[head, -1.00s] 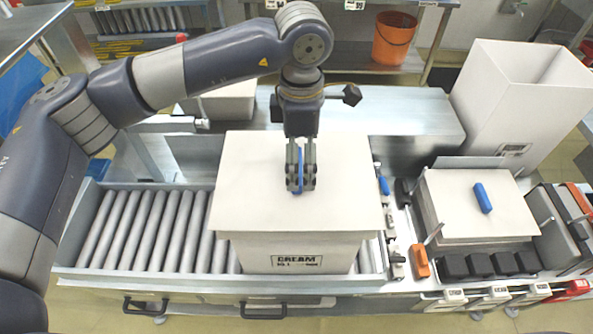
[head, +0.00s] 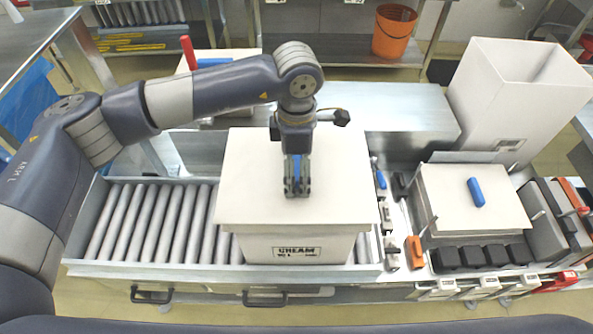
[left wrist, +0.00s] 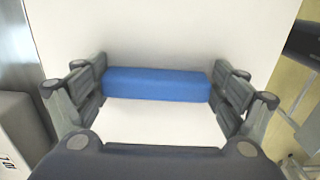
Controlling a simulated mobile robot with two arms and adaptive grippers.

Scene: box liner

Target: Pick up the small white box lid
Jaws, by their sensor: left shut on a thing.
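A flat white lid (head: 330,185) rests on top of the white box labelled CREAM (head: 300,248), on the roller conveyor, overhanging the box's front. My left gripper (head: 297,192) points down at the lid's middle and is shut on its blue handle. In the left wrist view the blue handle (left wrist: 157,84) lies between the two fingers, one at each end, with white lid surface around it. Another white panel with a blue handle (head: 476,192) lies on a stack at the right (head: 455,207). My right gripper is out of view.
A tall open white box (head: 505,110) stands at the back right. A white box with a red handle (head: 187,52) is behind my left arm. Black blocks (head: 470,257) and an orange-tipped tool (head: 414,247) lie at the right. The rollers (head: 150,222) left of the box are bare.

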